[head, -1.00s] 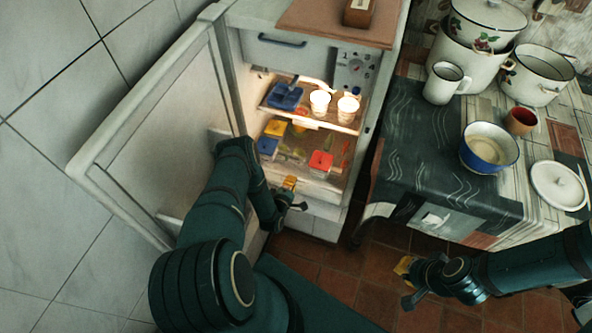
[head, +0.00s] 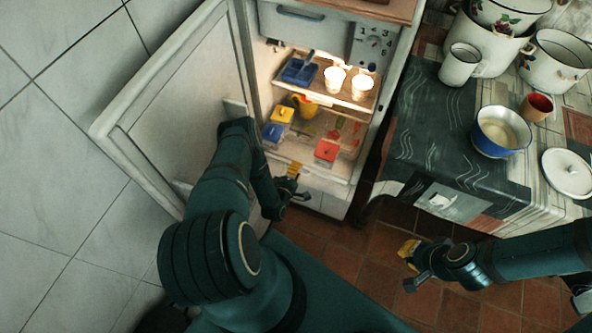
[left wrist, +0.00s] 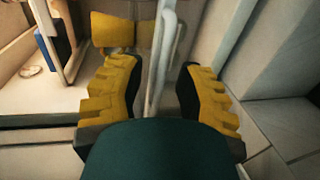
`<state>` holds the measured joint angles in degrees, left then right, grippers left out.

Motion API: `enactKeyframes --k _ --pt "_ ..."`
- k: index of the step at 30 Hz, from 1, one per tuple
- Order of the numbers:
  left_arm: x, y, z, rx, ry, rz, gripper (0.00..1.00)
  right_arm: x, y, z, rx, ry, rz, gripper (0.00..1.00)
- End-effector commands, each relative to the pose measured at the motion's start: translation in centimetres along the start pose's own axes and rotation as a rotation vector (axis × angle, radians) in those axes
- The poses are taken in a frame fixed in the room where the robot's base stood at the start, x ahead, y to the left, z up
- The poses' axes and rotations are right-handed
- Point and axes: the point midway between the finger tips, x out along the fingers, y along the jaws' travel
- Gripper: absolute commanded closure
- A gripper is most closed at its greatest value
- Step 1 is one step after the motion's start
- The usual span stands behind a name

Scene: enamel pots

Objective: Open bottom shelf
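The white fridge (head: 409,45) stands open, with its door (head: 190,85) swung to the left. At its bottom is the pale front of the bottom shelf (head: 328,203), partly hidden by my left gripper. My left gripper (head: 295,188) is in front of the fridge's lower part. In the left wrist view my left gripper (left wrist: 160,95) has its yellow-padded fingers apart, with a thin white upright bar (left wrist: 163,50) between and beyond them. I cannot tell whether they touch it. My right gripper (head: 408,268) is open and empty over the tiled floor.
Fridge shelves hold a blue container (head: 299,70), white cups (head: 334,79) and several coloured boxes, including a red one (head: 326,151). A cloth-covered table (head: 440,140) with enamel pots, a mug (head: 460,64) and a blue bowl (head: 502,131) stands at right. The brown floor (head: 340,262) between is clear.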

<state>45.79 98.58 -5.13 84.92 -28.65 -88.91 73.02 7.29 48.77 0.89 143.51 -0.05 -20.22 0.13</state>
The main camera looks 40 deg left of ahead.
Motion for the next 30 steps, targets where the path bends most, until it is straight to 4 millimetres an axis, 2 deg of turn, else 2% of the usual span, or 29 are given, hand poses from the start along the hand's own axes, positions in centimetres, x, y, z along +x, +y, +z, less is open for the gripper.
enactKeyframes --k 8,13,24,30 --pt "0.0 0.0 0.0 0.0 0.0 0.0 0.64 0.0 0.0 0.0 0.0 0.0 0.0 1.0" --pt "-1.1 0.0 0.0 -0.001 0.001 -0.002 0.64 0.0 0.0 0.0 0.0 0.0 0.0 1.0" --pt "-8.3 -0.1 -0.1 -0.002 0.002 -0.004 0.64 0.0 0.0 0.0 0.0 0.0 0.0 1.0" --pt "-11.1 0.0 -0.1 -0.001 0.002 -0.002 0.64 0.0 0.0 0.0 0.0 0.0 0.0 1.0"
